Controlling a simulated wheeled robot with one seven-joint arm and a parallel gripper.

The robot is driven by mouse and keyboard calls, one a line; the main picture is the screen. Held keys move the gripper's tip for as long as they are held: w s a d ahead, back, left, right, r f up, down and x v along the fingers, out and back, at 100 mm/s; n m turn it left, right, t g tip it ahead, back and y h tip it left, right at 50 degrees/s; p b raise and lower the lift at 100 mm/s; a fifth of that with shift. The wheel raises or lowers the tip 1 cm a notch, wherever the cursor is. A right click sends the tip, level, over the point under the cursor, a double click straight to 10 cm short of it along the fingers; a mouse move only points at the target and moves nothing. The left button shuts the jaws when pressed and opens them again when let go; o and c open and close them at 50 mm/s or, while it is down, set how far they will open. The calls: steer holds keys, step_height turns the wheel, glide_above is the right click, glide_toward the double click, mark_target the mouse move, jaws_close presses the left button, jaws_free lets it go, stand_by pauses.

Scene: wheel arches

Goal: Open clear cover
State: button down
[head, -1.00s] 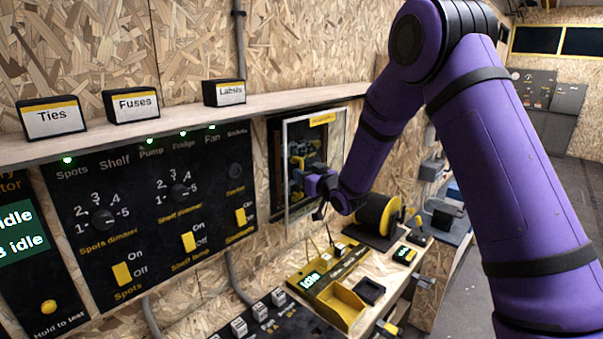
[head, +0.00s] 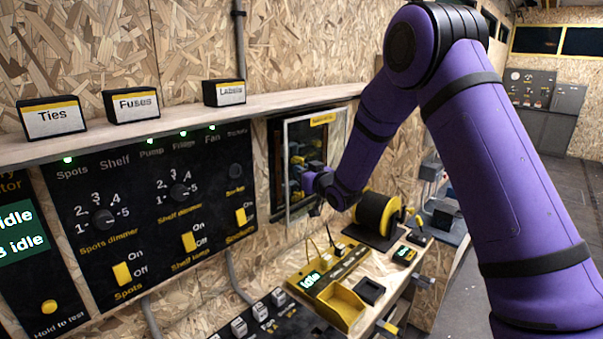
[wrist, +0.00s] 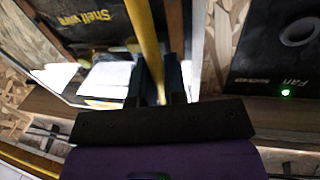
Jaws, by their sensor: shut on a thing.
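The clear cover (head: 318,138) is a pale-framed, see-through panel on the wall, with a yellow label on its top edge. Dark and yellow parts show behind it. My gripper (head: 300,186) is at the lower left part of the cover in the head view, its fingertips hard to make out. In the wrist view, my gripper (wrist: 157,82) has its dark fingers on either side of a yellow bar (wrist: 145,40) and is shut on it. The bar runs up along a pale frame edge.
A black switch panel (head: 143,226) is left of the cover, under a wooden shelf (head: 190,125) bearing label boxes. A black and yellow reel (head: 376,214) and a yellow tray (head: 342,303) sit on the bench below. The floor at right is open.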

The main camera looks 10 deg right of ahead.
steer(key=w+d, duration=0.8)
steer(key=d, duration=0.3)
steer(key=w+d, duration=0.9)
steer(key=d, duration=0.3)
steer(key=shift+d, duration=0.15)
steer(key=c, duration=1.2)
jaws_free()
steer(key=v, duration=1)
steer(key=shift+s+d, duration=0.2)
steer(key=shift+s, duration=0.1)
steer(key=shift+r, duration=0.1)
